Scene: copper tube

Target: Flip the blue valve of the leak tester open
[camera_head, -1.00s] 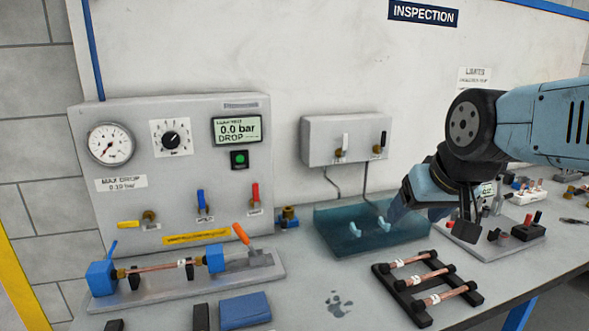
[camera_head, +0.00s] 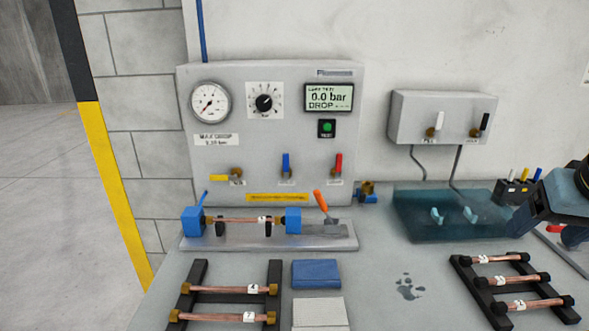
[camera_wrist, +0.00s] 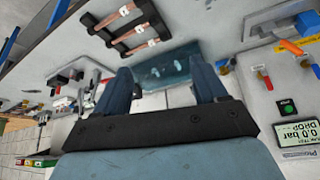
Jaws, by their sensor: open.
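The leak tester (camera_head: 230,135) is a grey panel with a gauge, a dial and a display reading 0.0 bar. Its blue valve (camera_head: 286,164) has a blue lever standing upright, between a yellow valve (camera_head: 220,178) with its lever lying sideways and a red valve (camera_head: 338,163) with its lever upright. In the head view only part of my arm shows at the right edge.
A clamp fixture (camera_head: 335,242) holding a copper tube (camera_head: 238,220) stands below the panel, its orange handle (camera_head: 321,200) rising near the red valve. Black racks with copper tubes lie at the front left and right. A teal tray (camera_head: 410,225) sits right of the tester.

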